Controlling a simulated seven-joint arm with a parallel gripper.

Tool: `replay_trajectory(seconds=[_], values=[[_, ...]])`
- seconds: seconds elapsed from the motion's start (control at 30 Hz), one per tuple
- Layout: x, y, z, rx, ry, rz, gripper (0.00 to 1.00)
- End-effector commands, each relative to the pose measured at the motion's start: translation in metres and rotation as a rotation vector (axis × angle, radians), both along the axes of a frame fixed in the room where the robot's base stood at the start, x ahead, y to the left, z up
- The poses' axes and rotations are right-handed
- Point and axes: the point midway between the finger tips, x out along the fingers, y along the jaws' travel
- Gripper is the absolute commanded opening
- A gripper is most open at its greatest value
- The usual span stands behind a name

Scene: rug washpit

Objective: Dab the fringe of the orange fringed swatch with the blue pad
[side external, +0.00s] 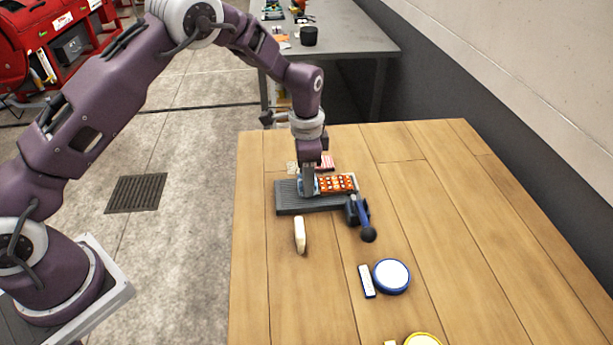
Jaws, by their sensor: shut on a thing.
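The orange fringed swatch (338,183), patterned with pale spots, lies flat on a grey ribbed board (290,200). My gripper (308,188) points down at the swatch's left end, low over the board. It is shut on a small bluish thing, seemingly the blue pad (315,187), which shows only in part around the fingers. The fringe at the swatch's left end is mostly hidden by the gripper and pad. I cannot tell whether the pad touches the fringe.
A dark clamp with a ball-ended blue lever (362,215) stands at the board's right front. A cream-coloured piece (300,235), a blue-rimmed white dish (391,276), a white-topped block (367,281) and a yellow dish (422,340) lie nearer. The table's right is clear.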

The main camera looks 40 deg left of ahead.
Motion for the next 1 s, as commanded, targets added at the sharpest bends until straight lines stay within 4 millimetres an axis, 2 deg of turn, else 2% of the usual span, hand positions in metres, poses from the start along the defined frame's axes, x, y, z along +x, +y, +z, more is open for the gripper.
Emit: replay_trajectory(seconds=[0.17, 0.73, 1.0], values=[[0.0, 0.0, 0.005, 0.001, 0.001, -0.001, 0.12], [0.0, 0.0, 0.064, -0.001, -0.001, 0.0, 0.12], [0.0, 0.0, 0.07, 0.0, 0.001, 0.0, 0.12]])
